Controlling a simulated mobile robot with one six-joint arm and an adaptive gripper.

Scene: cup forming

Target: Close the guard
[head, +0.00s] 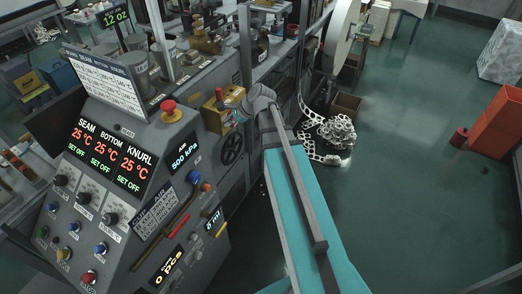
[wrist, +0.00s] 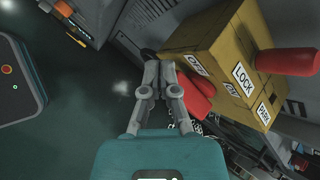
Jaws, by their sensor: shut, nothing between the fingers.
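I cannot pick out the guard with certainty in either view. The grey cup forming machine (head: 150,135) fills the left half of the head view. My gripper (wrist: 160,62) is shut with nothing between its fingers. In the head view it is at the far end of my arm, beside the yellow box (head: 213,112) on the machine's side. In the wrist view the yellow box (wrist: 208,42) is close on the right, with labels including OFF and LOCK. A red handle (wrist: 198,98) lies just right of the fingers; I cannot tell whether they touch.
A second red grip (wrist: 287,62) sticks out of the box's right side. A black handwheel (head: 232,149) is below the box. A red mushroom button (head: 170,111) tops the control panel. Coiled white strip (head: 337,132) lies on the floor. Green floor to the right is mostly clear.

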